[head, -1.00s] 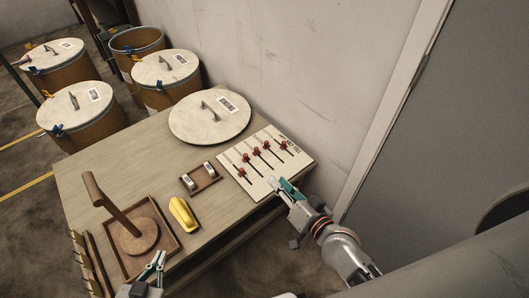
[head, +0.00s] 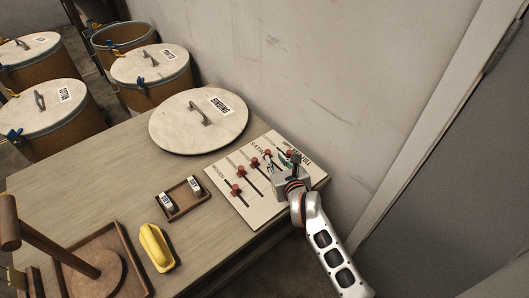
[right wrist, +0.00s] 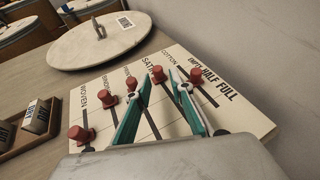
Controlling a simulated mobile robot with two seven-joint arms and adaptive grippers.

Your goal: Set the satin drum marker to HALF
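The marker board (head: 246,208) lies at the table's right edge and has several red knobs on slots. In the right wrist view, the satin marker (right wrist: 157,75) is a red knob near the SATIN label, at the EMPTY end of its slot. My right gripper (head: 279,164) is over the board. Its green-sided fingers are open, with the satin knob showing between the tips (right wrist: 161,80); I cannot tell whether they touch it. The cotton knob (right wrist: 196,76) is just right of the right finger. The EMPTY, HALF, FULL scale (right wrist: 212,78) runs along the board's right side. My left gripper is out of view.
A round BINDING lid (head: 190,135) lies behind the board. A small tray (head: 182,212) with two labelled blocks, a yellow object (head: 156,247) and a wooden stand (head: 90,262) are to the left. The wall (head: 300,80) rises close behind the board.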

